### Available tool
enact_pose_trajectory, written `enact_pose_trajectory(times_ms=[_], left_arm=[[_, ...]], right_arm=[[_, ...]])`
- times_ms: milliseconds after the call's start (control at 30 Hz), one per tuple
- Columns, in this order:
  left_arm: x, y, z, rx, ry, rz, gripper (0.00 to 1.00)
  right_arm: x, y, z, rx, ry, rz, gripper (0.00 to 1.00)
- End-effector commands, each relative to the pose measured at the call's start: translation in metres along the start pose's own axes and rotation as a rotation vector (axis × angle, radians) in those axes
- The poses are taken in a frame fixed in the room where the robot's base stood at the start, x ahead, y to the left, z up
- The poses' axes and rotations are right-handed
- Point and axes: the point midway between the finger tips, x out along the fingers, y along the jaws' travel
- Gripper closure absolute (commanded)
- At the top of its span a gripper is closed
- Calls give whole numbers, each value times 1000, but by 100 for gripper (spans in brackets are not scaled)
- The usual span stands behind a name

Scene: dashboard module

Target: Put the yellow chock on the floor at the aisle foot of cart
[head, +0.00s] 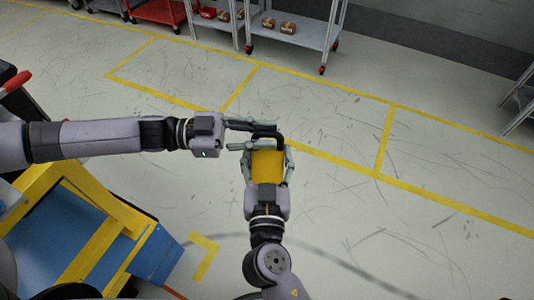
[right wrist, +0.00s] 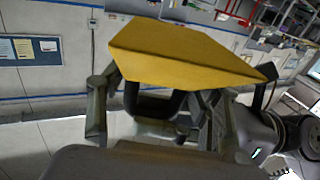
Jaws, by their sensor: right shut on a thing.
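The yellow chock (head: 267,163) is between the fingers of my right gripper (head: 268,168), held up above the floor. In the right wrist view the chock (right wrist: 185,50) shows as a yellow wedge above the finger links, with a dark handle (right wrist: 155,105) below it. My left gripper (head: 240,135) comes in from the left and has its fingertips right by the chock's black handle (head: 280,138); whether they grip it is unclear. A grey cart (head: 300,33) with red casters stands at the top. Which cart the task means I cannot tell.
Yellow tape lines (head: 385,140) mark bays on the scuffed grey floor (head: 340,210). A blue and yellow structure (head: 75,235) fills the lower left, with a yellow corner mark (head: 205,257) beside it. A red cart (head: 160,11) stands at the top.

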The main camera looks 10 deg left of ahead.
Motion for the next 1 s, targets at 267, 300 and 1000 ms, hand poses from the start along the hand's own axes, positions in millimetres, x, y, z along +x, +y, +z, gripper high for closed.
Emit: enact_pose_trajectory(times_ms=[267, 300, 1000], left_arm=[[-3, -5, 1, 3, -7, -14, 65], [-3, -5, 1, 2, -6, -13, 65], [-91, -4, 2, 1, -8, -17, 65]], right_arm=[[0, 3, 0, 4, -2, 8, 83], [0, 2, 0, 4, -1, 7, 83], [0, 0, -1, 3, 1, 1, 83]])
